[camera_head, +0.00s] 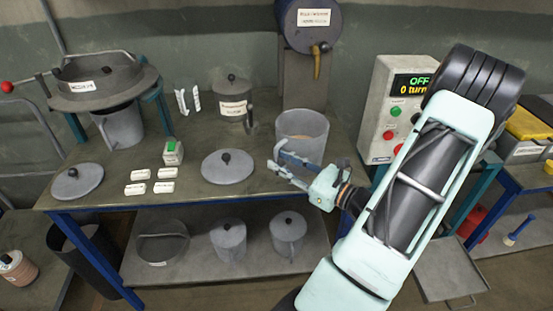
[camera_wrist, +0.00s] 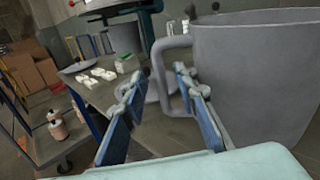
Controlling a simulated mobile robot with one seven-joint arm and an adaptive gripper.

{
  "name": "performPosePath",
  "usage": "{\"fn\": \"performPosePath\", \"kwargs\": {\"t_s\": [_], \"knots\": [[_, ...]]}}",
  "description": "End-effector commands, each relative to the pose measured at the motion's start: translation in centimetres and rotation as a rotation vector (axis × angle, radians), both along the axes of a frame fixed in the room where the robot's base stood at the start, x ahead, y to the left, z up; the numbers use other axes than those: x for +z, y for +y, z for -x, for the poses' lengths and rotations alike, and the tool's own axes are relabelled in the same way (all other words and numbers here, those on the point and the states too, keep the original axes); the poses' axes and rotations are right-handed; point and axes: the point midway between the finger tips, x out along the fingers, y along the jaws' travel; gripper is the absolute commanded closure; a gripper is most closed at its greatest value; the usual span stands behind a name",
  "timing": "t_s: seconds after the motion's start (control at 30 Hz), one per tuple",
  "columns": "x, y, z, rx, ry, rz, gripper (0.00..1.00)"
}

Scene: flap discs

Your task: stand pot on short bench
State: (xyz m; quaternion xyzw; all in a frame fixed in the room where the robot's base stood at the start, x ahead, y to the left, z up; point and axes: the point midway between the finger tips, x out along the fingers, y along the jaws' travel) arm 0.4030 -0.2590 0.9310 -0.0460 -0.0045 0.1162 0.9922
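A grey open pot (camera_head: 302,135) stands upright at the right part of the main workbench top (camera_head: 120,190). In the wrist view the pot (camera_wrist: 255,85) fills the right side, and its loop handle (camera_wrist: 160,62) points left. My gripper (camera_head: 280,160) is at the pot's left front. In the wrist view my gripper (camera_wrist: 158,84) is open, its blue fingers apart. The handle shows between and beyond the fingertips, partly hidden by the right finger; contact cannot be told. A low bench (camera_head: 38,268) shows at lower left; I cannot tell whether it is the short bench.
A flat lid (camera_head: 228,166) lies left of my gripper. A lidded pot (camera_head: 233,98) and a control box (camera_head: 392,110) reading OFF stand behind. Several white blocks (camera_head: 150,181) lie further left. Lidded jugs (camera_head: 289,232) stand on the lower shelf. A second bench (camera_head: 515,175) is at right.

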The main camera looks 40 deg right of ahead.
Motion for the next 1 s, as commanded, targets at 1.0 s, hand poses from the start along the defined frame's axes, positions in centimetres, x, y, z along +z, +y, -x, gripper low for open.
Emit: {"fn": "performPosePath", "kwargs": {"t_s": [1.0], "knots": [[0.0,-2.2,9.3,0.000,0.000,0.000,0.73]]}}
